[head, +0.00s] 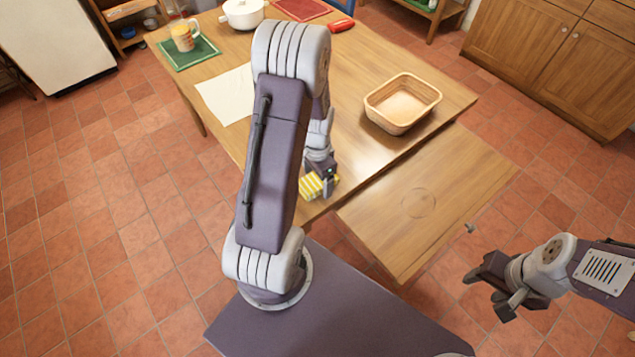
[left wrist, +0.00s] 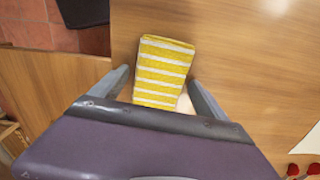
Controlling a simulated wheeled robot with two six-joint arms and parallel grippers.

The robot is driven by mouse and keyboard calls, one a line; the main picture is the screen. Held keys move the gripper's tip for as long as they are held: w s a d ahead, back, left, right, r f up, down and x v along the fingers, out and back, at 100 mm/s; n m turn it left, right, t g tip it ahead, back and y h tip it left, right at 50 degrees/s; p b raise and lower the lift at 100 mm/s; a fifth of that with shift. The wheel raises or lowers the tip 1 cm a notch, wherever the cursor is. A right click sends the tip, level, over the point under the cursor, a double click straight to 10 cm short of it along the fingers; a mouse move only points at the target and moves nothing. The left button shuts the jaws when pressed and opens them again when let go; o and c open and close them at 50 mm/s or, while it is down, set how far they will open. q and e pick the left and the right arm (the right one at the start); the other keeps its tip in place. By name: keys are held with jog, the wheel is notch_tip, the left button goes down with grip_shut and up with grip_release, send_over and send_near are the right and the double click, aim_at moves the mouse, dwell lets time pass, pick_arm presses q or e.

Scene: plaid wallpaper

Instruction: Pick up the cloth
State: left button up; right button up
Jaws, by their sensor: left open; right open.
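The cloth (head: 312,186) is a folded yellow one with white stripes. It lies near the front edge of the wooden table, partly hidden by my left gripper in the head view. My left gripper (head: 328,184) is at the cloth, pointing down. In the left wrist view the cloth (left wrist: 163,72) lies between and ahead of the two spread fingers (left wrist: 158,92). The fingers are open; I cannot tell whether they touch it. My right gripper (head: 492,292) is open and empty over the floor at the right, away from the table.
A wicker basket (head: 403,103) stands on the table (head: 350,150) to the right. A lower wooden surface (head: 430,205) juts out in front. A white pot (head: 243,13), a glass mug (head: 184,36) on a green mat (head: 205,55) and white paper (head: 228,95) are further back.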

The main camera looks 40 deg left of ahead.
aim_at(318, 179)
pick_arm(q)
jog(key=c, duration=1.4)
notch_tip(318, 179, up, 4)
jog(key=shift+r+p, duration=0.25)
jog(key=shift+p, duration=0.3)
jog(key=shift+c, duration=0.2)
jog(key=w+d+r, duration=0.6)
jog(key=w+d, duration=0.1)
jog(key=w, duration=0.2)
jog(key=shift+d+r+p, duration=0.25)
jog(key=shift+p, duration=0.2)
